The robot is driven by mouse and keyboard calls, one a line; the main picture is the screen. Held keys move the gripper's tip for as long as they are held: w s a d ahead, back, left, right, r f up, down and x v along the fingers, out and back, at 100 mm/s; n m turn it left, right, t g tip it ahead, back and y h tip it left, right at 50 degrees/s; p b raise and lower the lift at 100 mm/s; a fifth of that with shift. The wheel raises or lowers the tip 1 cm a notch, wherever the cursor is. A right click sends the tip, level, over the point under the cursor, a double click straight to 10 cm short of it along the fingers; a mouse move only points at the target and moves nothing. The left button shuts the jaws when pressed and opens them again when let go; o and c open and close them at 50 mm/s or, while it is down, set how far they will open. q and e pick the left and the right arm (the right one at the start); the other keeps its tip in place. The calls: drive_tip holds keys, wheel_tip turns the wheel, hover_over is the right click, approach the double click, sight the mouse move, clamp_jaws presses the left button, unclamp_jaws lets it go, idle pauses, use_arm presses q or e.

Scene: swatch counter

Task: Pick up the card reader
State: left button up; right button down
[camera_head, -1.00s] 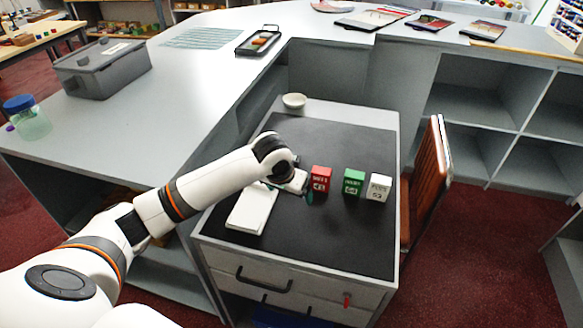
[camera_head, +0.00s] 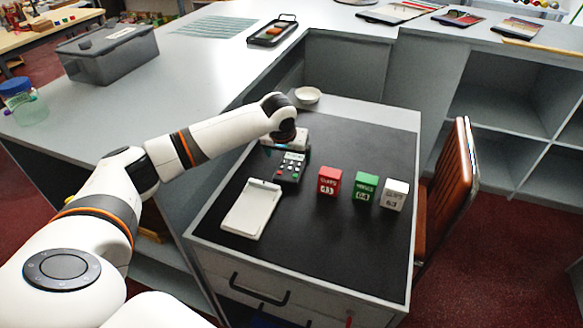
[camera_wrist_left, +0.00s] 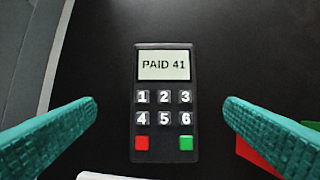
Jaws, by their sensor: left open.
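The card reader (camera_head: 290,168) is a dark handheld unit with a keypad, lying on the black top of the drawer cabinet. In the left wrist view the card reader (camera_wrist_left: 163,103) shows a screen reading "PAID 41", number keys, and a red and a green key. My left gripper (camera_head: 288,146) is above its far end in the head view. In the left wrist view the teal fingers of the left gripper (camera_wrist_left: 160,112) are spread apart, one on each side of the reader, with nothing between them touching. My right gripper is not in view.
A white cradle-like tray (camera_head: 252,208) lies in front of the reader. Red (camera_head: 329,181), green (camera_head: 364,187) and white (camera_head: 394,195) blocks stand to the right. A white bowl (camera_head: 308,95) stands at the back. A brown chair (camera_head: 447,185) is beside the cabinet.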

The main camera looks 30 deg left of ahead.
sight(291, 164)
use_arm(q)
drive_tip(key=x, duration=0.4)
drive_tip(key=shift+d+f, duration=0.2)
drive_tip(key=shift+f, duration=0.2)
drive_tip(key=c, duration=1.2)
drive_tip(key=shift+c, duration=0.4)
drive_tip(key=shift+r, duration=0.15)
